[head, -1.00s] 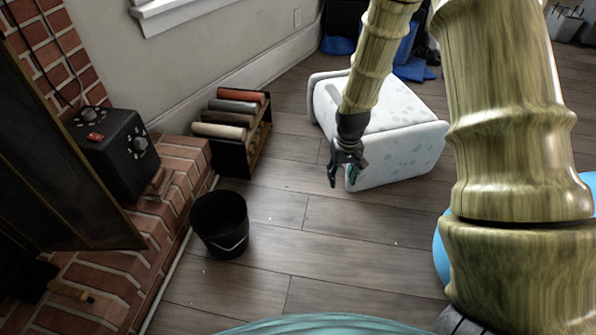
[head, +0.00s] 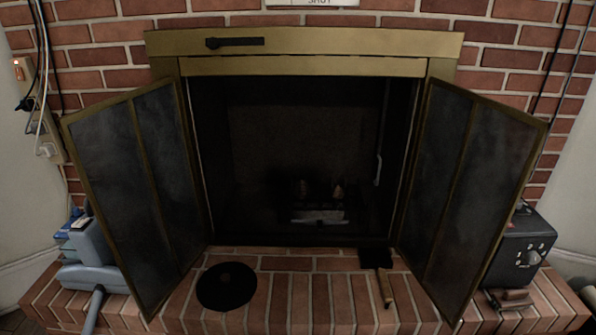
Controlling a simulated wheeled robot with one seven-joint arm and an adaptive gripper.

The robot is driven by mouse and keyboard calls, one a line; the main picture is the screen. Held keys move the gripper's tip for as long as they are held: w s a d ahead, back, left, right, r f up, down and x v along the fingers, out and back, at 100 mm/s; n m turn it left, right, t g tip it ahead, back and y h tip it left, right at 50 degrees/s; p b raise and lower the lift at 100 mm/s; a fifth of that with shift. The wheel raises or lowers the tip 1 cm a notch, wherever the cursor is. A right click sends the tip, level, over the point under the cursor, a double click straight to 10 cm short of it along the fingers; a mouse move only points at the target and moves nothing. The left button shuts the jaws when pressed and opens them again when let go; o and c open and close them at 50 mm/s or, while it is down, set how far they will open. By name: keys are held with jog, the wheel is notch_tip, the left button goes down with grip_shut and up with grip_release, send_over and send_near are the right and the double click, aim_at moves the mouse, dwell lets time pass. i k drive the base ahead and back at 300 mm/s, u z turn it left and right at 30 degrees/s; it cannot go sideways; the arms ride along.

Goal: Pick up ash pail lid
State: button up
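A round, flat, dark disc, which looks like the ash pail lid (head: 226,286), lies on the brick hearth at the front left, just right of the open left fireplace door. A small brownish spot shows at its middle. My gripper and arm are not in the head view now, so whether the gripper is open or shut does not show. The ash pail is not in the head view now.
Both glass fireplace doors stand open, the left door (head: 145,190) and the right door (head: 470,190), flanking the hearth. A small brush or shovel (head: 384,285) lies right of centre. A black box with knobs (head: 522,250) stands at right, a grey-blue device (head: 95,260) at left.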

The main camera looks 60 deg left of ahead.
aim_at(225, 287)
jog(key=k, duration=0.25)
jog(key=z, duration=0.9)
jog(key=i, duration=0.5)
jog(key=u, duration=3.6)
